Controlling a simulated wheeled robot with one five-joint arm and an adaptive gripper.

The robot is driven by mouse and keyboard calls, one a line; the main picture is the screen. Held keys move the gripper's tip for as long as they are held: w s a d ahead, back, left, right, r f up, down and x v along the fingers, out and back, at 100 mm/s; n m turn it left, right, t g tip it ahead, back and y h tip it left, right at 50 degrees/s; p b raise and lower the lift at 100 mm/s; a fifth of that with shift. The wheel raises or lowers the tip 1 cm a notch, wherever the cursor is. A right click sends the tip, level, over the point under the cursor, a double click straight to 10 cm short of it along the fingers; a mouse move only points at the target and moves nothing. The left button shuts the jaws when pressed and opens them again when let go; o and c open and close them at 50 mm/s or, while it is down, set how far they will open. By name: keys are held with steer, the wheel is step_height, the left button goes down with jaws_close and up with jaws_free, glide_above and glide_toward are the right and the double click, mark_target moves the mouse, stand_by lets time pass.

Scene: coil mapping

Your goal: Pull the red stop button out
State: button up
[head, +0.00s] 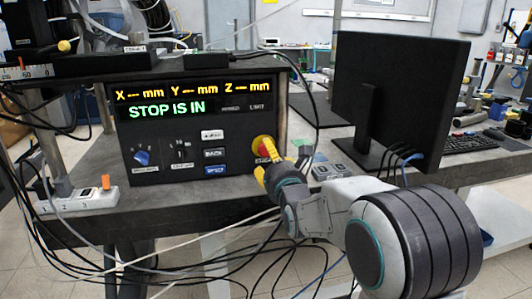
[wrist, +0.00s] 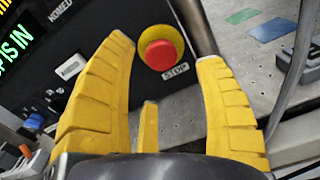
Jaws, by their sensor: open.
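The red stop button (head: 264,146) sits in a yellow surround at the lower right of the black control box (head: 195,110). In the wrist view the round red button (wrist: 161,55) shows above a label reading STOP. The box's display (head: 190,102) reads STOP IS IN. My gripper (head: 262,172) is just below and in front of the button in the head view. In the wrist view my yellow gripper fingers (wrist: 166,48) are spread to the left and right of the button, with nothing between them. I cannot tell how far the fingertips are from the box face.
A blue knob (head: 142,157) and several small switches are on the box left of the button. A metal post (wrist: 195,27) stands right of the button. A black monitor (head: 403,90) stands on the bench to the right. Loose cables hang below the box.

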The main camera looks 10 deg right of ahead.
mark_target(264, 148)
steer(key=shift+w, duration=2.95)
steer(key=shift+r, duration=0.1)
steer(key=c, duration=1.3)
